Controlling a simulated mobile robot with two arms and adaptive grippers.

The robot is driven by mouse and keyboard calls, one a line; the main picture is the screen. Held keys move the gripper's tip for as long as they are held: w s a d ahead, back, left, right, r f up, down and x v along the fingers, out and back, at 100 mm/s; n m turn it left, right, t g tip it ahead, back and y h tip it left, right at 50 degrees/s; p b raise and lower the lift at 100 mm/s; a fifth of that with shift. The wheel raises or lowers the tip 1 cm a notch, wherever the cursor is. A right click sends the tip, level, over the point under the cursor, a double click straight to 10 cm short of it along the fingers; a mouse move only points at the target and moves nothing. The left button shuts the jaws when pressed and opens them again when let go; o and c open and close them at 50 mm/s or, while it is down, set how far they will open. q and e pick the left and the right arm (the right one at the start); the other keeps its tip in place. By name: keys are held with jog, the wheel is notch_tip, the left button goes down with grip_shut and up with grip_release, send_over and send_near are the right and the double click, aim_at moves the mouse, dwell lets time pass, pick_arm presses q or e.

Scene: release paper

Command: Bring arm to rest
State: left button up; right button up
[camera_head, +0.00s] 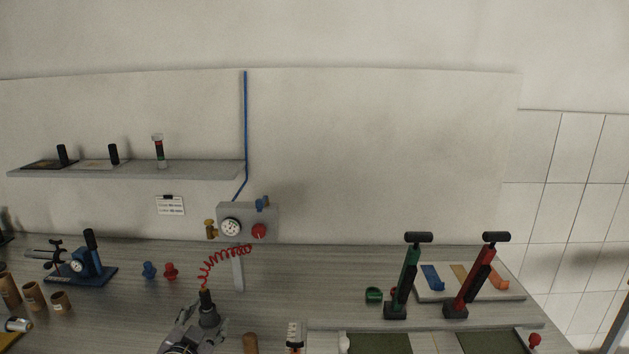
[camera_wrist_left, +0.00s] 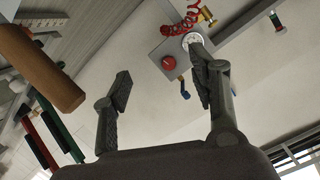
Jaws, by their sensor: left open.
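My left gripper (camera_head: 200,322) is at the bottom edge of the head view, left of centre, grey and partly cut off by the frame. It appears in front of or over the bench, below the end of the red coiled hose (camera_head: 224,262). In the left wrist view my left gripper (camera_wrist_left: 163,88) has its two dark fingers wide apart, with nothing between them but the pale wall behind. Whether it touches the dark piece near the hose end cannot be told. My right arm and gripper are in neither view.
A grey gauge panel (camera_head: 266,220) is on the wall behind the bench (camera_head: 330,270). Brown cylinders (camera_head: 33,294) and a blue stand (camera_head: 82,272) are at left. Green (camera_head: 405,278) and red (camera_head: 474,280) upright tools stand at right. A shelf (camera_head: 130,172) hangs above left.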

pick_arm(q)
jog(key=s+d+f+n+g, duration=0.1)
jog(key=s+f+n+g, duration=0.35)
jog(key=s+f, duration=1.05)
jog(key=s+d+f+g, duration=0.1)
jog(key=s+f+g, duration=0.2)
jog(key=s+g, duration=1.15)
jog(key=s+f+t+b, duration=0.1)
jog(key=s+f+t, duration=0.25)
jog(key=f, duration=0.95)
jog(key=s+f+t+b, duration=0.15)
jog(key=s+f, duration=0.35)
jog(key=f, duration=0.9)
jog(key=s+a+f, duration=0.2)
jog(key=s+f, duration=1.4)
jog(key=f, duration=0.1)
jog(key=shift+s+a+f+m, duration=0.15)
jog(key=shift+a+f+m, duration=0.05)
jog(key=shift+a+m, duration=0.25)
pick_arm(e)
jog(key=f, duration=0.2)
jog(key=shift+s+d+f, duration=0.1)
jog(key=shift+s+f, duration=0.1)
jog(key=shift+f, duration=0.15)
